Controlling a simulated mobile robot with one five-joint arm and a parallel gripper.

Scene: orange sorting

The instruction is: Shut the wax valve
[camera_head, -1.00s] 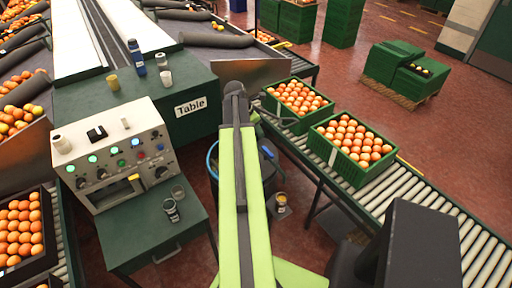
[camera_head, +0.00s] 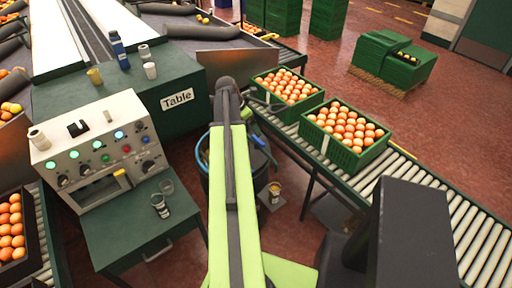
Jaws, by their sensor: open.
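I cannot clearly make out a wax valve. A blue-rimmed drum (camera_head: 202,152) stands behind my light green arm, which hides much of it; a blue piece (camera_head: 258,140) shows at the arm's right side. My gripper (camera_head: 266,103) shows only in part, as dark shapes right of the arm's far end by the rear orange crate. It is open, apart from the control box, and holds nothing that I can see.
Two green crates of oranges, rear (camera_head: 289,86) and front (camera_head: 345,134), stand on a roller conveyor (camera_head: 425,196) at the right. A green table (camera_head: 185,90) holds cups and a blue bottle (camera_head: 119,50). A small cup (camera_head: 275,190) is near the floor. Red floor is open at the right.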

